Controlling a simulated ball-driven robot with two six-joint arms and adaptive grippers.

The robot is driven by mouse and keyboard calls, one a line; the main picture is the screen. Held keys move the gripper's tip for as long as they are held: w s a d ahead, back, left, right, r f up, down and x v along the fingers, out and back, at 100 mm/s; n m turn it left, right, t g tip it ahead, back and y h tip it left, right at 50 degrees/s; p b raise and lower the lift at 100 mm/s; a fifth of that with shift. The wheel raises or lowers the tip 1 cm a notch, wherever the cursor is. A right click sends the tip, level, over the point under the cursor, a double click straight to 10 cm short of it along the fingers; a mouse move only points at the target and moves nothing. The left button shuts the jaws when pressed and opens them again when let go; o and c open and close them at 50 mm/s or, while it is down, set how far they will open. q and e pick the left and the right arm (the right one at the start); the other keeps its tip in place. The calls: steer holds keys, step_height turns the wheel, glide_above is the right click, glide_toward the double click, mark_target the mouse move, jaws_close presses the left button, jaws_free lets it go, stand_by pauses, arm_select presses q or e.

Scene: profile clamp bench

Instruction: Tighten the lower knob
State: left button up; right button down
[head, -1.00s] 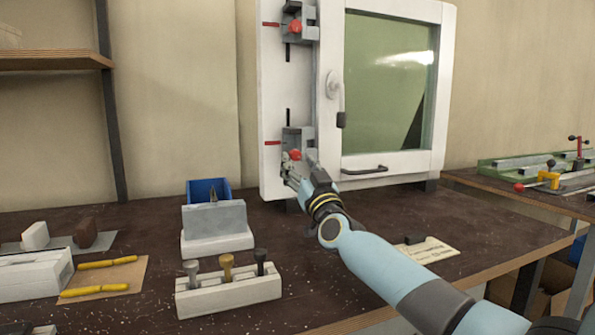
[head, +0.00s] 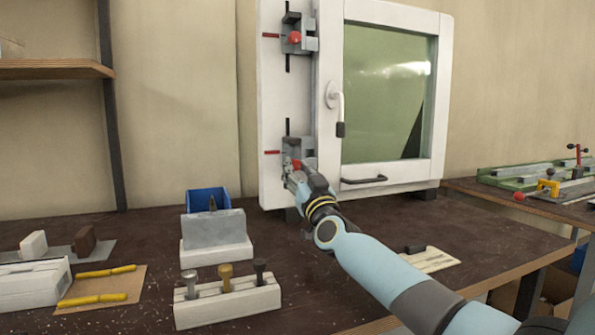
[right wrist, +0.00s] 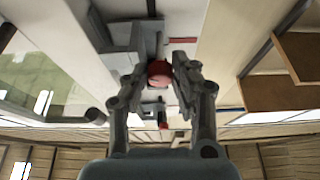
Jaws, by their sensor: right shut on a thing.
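A white panel (head: 270,100) beside a window carries two grey clamps on slotted tracks. The upper clamp (head: 309,29) has a red knob (head: 294,37). The lower clamp (head: 301,146) has the red lower knob (head: 296,164), partly hidden by my right gripper (head: 291,172). In the right wrist view, the lower knob (right wrist: 159,73) sits between the two fingers of my right gripper (right wrist: 158,77), which is shut on it. The upper clamp's knob shows small beyond it (right wrist: 163,121). My left gripper is not in view.
The glazed window frame (head: 392,174) with a lever handle (head: 340,112) stands right of the clamps. A white block with several pegs (head: 228,302), a blue bin (head: 208,198) and yellow tools (head: 100,300) occupy the left bench. A card (head: 432,260) lies at the right.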

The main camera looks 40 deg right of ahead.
steer(key=shift+a+r+m+h+p, duration=0.15)
steer(key=shift+m+h+p, duration=0.25)
steer(key=shift+m+p, duration=0.5)
steer(key=shift+w+a+r+m+g+h+p, duration=0.1)
steer(key=shift+m+g+h+p, duration=0.8)
steer(key=shift+m+p, duration=1.4)
steer(key=shift+s+a+f+m+g+h+p, duration=0.1)
steer(key=shift+m+g+h+p, duration=0.75)
steer(key=shift+m+p, duration=1.45)
steer(key=shift+w+a+r+m+g+h+p, duration=0.1)
steer(key=shift+m+g+h+p, duration=0.85)
steer(key=shift+m, duration=2.25)
steer(key=shift+y+p, duration=0.3)
steer(key=shift+p, duration=0.2)
steer(key=c, duration=1.1)
jaws_free()
steer(key=shift+o, duration=0.2)
